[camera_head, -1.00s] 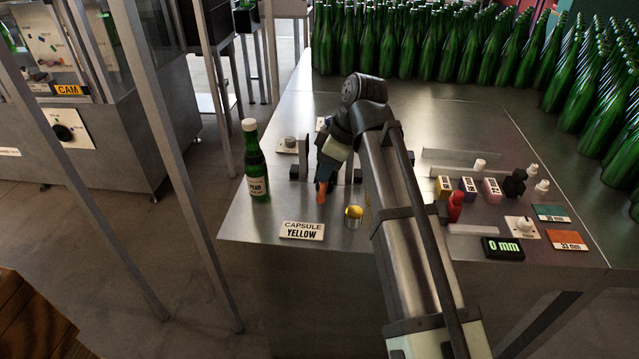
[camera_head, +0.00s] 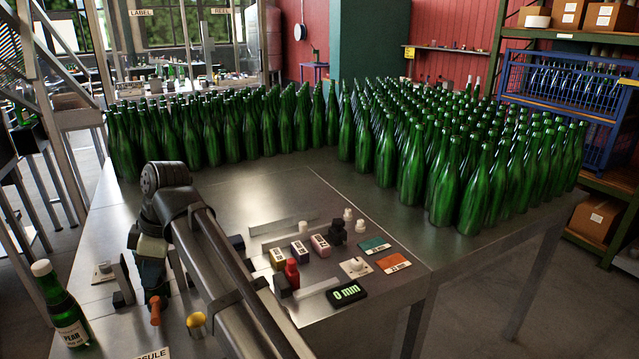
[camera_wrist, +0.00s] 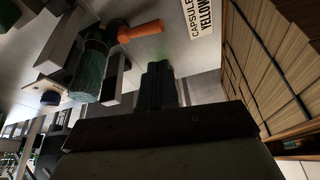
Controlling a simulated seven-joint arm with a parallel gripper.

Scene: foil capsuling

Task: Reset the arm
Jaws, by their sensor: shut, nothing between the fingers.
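My gripper (camera_wrist: 157,85) shows in the wrist view as two dark fingers lying together, with nothing between them. In the head view my arm crosses the bench from the lower right and bends down at the left; its fingertips cannot be made out there. An orange handle (camera_head: 155,311) stands out just below the bent end of my arm. The handle also shows in the wrist view (camera_wrist: 140,32), beside a dark green cylindrical part (camera_wrist: 90,68) left of my fingers, apart from them.
A labelled green bottle (camera_head: 62,310) stands at the left edge of the bench. A yellow-topped capsule (camera_head: 196,322) sits close beside my arm. Right of it are small coloured blocks (camera_head: 299,252) and a "0 mm" display (camera_head: 347,292). Many green bottles (camera_head: 385,150) fill the back and right.

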